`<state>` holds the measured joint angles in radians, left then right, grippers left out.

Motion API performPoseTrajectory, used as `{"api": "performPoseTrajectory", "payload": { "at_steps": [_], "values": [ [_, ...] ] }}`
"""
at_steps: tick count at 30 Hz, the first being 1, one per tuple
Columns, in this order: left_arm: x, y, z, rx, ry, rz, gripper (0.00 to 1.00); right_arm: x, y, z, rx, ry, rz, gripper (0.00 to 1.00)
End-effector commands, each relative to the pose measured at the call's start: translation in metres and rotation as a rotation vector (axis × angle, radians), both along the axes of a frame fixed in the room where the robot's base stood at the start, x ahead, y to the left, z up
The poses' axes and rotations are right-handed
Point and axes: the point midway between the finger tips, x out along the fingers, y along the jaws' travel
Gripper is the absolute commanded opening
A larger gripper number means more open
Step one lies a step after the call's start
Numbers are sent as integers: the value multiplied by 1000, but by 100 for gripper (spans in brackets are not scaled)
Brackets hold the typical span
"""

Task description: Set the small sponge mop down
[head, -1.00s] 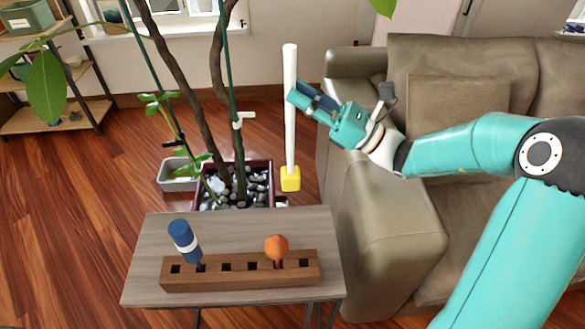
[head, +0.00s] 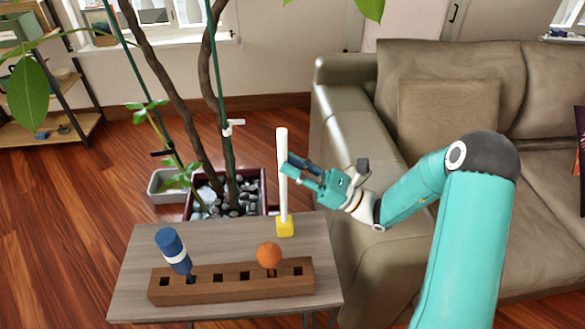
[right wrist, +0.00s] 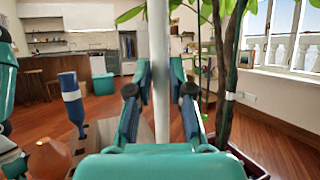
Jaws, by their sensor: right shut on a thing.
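The small sponge mop has a white stick (head: 282,150) and a yellow sponge head (head: 285,228). It is upright, head down. In the head view the sponge head appears over the back right part of the side table (head: 215,237); I cannot tell whether it touches the top. My right gripper (head: 285,168) is shut on the stick at mid height. In the right wrist view the stick (right wrist: 160,75) stands between the two fingers. The sponge head is hidden there.
A wooden block with square holes (head: 232,283) lies along the table's front, holding a blue-and-white handled tool (head: 173,250) and an orange-topped one (head: 269,255). A potted plant (head: 232,190) stands behind the table, a sofa (head: 350,135) to the right. The table's back left is bare.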

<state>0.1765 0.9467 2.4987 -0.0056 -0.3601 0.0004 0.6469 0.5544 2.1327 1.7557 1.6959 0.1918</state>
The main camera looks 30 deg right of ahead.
Motion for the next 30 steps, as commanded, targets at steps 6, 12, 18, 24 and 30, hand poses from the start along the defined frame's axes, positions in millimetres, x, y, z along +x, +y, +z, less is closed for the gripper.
{"api": "performPoseTrajectory", "payload": {
  "at_steps": [6,12,18,24,30],
  "values": [
    [0,0,0,0,0,0,100,0,0,0,-1,-2,-1,0],
    [0,0,-1,0,0,0,100,0,0,-2,0,-1,0,32],
    [0,0,-1,0,0,0,100,0,0,-2,-1,-1,0,45],
    [0,0,0,0,0,0,100,0,0,-1,-1,-1,0,45],
    [0,0,-2,0,0,0,100,-10,-10,-8,0,0,-4,45]
  ]
}}
